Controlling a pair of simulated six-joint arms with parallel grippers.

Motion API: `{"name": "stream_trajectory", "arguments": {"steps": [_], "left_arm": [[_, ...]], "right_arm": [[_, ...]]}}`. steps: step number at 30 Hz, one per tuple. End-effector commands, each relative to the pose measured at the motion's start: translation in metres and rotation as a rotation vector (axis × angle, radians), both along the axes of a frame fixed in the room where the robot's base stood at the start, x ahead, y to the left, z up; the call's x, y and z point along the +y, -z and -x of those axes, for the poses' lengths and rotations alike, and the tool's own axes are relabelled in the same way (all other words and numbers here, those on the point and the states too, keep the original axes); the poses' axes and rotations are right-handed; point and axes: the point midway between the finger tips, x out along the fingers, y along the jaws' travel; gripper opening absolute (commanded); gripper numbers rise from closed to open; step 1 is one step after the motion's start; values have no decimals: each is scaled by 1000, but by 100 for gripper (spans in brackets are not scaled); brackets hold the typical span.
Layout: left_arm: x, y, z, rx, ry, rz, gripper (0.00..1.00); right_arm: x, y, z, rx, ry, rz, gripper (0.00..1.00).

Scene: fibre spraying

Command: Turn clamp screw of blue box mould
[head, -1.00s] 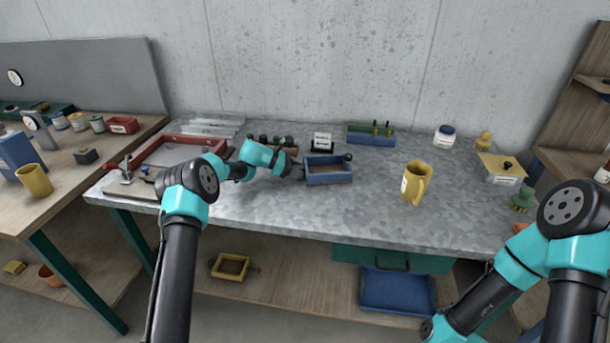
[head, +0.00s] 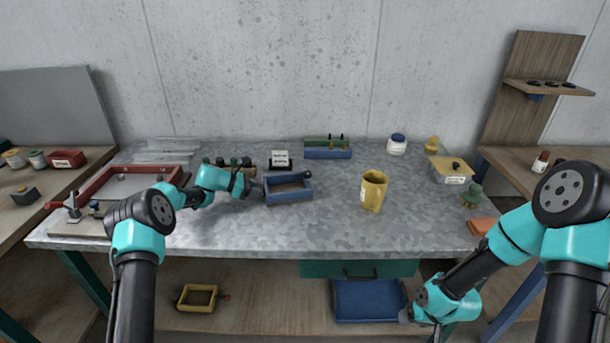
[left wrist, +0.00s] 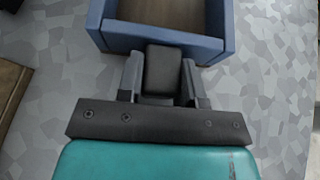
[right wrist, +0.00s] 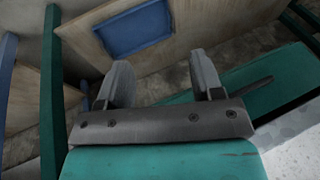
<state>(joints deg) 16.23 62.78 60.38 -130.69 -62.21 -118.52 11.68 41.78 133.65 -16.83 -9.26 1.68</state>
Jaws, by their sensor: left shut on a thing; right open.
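The blue box mould (head: 288,197) sits on the grey metal bench top, left of its middle, open at the top with a brown floor inside. In the left wrist view, one end wall of the mould (left wrist: 165,33) is just beyond my fingers. My left gripper (head: 258,188) is shut on the dark clamp screw knob (left wrist: 163,70) at that wall, one finger on each side. The screw's shaft is hidden. A dark round knob (head: 308,175) shows at the mould's far right corner. My right gripper (right wrist: 160,80) is open and empty, low in front of the bench.
A red-framed tray (head: 127,183) lies left. A blue tray (head: 369,300) is on the lower shelf near my right gripper.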

Motion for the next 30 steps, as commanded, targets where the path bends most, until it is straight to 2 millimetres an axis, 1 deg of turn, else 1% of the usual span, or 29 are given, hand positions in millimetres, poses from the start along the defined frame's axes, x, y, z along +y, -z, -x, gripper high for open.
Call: {"name": "stream_trajectory", "arguments": {"steps": [1,3,5,6,8,9,11,12,14,15,17,18,20,21,23,25,27,28,30], "left_arm": [[0,0,0,0,0,0,21],[0,0,0,0,0,0,21],[0,0,0,0,0,0,21],[0,0,0,0,0,0,21],[0,0,0,0,0,0,21],[0,0,0,0,0,0,21],[0,0,0,0,0,0,21],[0,0,0,0,0,0,21],[0,0,0,0,0,0,21],[0,0,0,0,0,0,21],[0,0,0,0,0,0,21],[0,0,0,0,0,0,21],[0,0,0,0,0,0,21],[0,0,0,0,0,0,21],[0,0,0,0,0,0,21],[0,0,0,0,0,0,21],[0,0,0,0,0,0,21],[0,0,0,0,0,0,21],[0,0,0,0,0,0,21]], "right_arm": [[-14,-16,-18,-40,-14,19,60],[-34,-37,-40,-86,-43,52,60],[-51,-56,-57,-124,-67,86,60],[-64,-71,-68,-148,-82,112,60],[-83,-93,-83,-183,-102,154,60],[-97,-108,-92,-204,-113,185,60],[-118,-133,-104,-236,-130,235,60],[-132,-150,-111,-255,-140,272,60],[-155,-178,-121,-283,-156,334,60],[-170,-197,-126,-300,-166,378,60],[-192,-230,-134,-327,-186,453,60],[-206,-251,-138,-341,-204,508,60],[-222,-279,-145,-357,-237,586,60],[-230,-296,-149,-365,-264,639,60],[-238,-317,-157,-373,-316,716,60],[-240,-336,-168,-377,-392,803,60],[-233,-349,-181,-379,-487,885,60],[-228,-352,-188,-379,-532,919,60],[-211,-356,-206,-378,-650,995,60]]}}
